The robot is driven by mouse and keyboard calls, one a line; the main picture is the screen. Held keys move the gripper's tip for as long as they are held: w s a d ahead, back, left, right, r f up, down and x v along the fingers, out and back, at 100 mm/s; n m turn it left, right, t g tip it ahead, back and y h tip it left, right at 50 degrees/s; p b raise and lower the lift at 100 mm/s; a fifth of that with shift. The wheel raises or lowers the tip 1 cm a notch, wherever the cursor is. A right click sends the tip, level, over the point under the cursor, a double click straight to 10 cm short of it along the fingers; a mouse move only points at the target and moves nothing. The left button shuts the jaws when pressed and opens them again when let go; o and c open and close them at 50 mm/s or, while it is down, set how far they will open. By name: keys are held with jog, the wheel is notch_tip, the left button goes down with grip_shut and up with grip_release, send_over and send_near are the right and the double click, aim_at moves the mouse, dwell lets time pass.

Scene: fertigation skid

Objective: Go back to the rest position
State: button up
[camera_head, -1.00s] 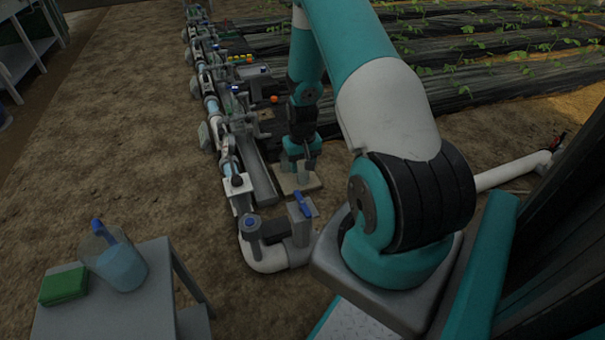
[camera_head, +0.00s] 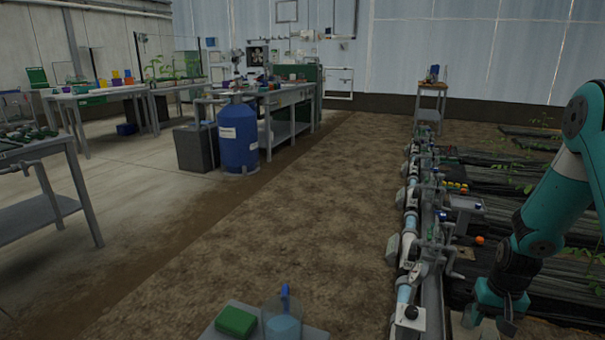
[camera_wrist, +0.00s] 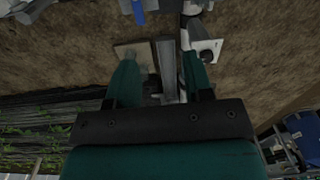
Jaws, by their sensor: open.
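My arm hangs in from the right side of the head view, and my gripper (camera_head: 490,322) is low at the lower right, just right of the pipe line. In the wrist view my gripper (camera_wrist: 163,77) shows two teal fingers spread wide apart with nothing held between them. A pale square plate (camera_wrist: 134,58) and a grey channel (camera_wrist: 167,62) lie below and beyond the fingers. I cannot tell the exact height of the fingers over them.
The pipe line (camera_head: 407,268) with valves runs away beside my arm. A small table holds a green block (camera_head: 236,321) and a jug of blue liquid (camera_head: 282,325). A blue barrel (camera_head: 238,137) and workbenches stand farther left. Bare soil (camera_head: 290,220) between is clear.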

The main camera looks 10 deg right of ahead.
jog(key=a+r+n+t+y, duration=0.15)
jog(key=a+r+n, duration=0.45)
jog(key=a+r, duration=1.35)
jog(key=s+a+r+n+g+y, duration=0.1)
jog(key=s+a+r+n, duration=0.25)
jog(key=s+a, duration=0.5)
jog(key=s+a+r+n+g+y, duration=0.1)
jog(key=s+a+r+n+y, duration=0.15)
jog(key=s+a+r, duration=0.4)
notch_tip(320, 180, up, 24)
jog(key=s+h+p, duration=0.1)
jog(key=s+p, duration=0.1)
jog(key=p, duration=2.3)
jog(key=shift+s+a+n, duration=0.2)
jog(key=shift+s+n, duration=0.1)
jog(key=shift+s, duration=0.05)
jog(key=shift+f, duration=0.1)
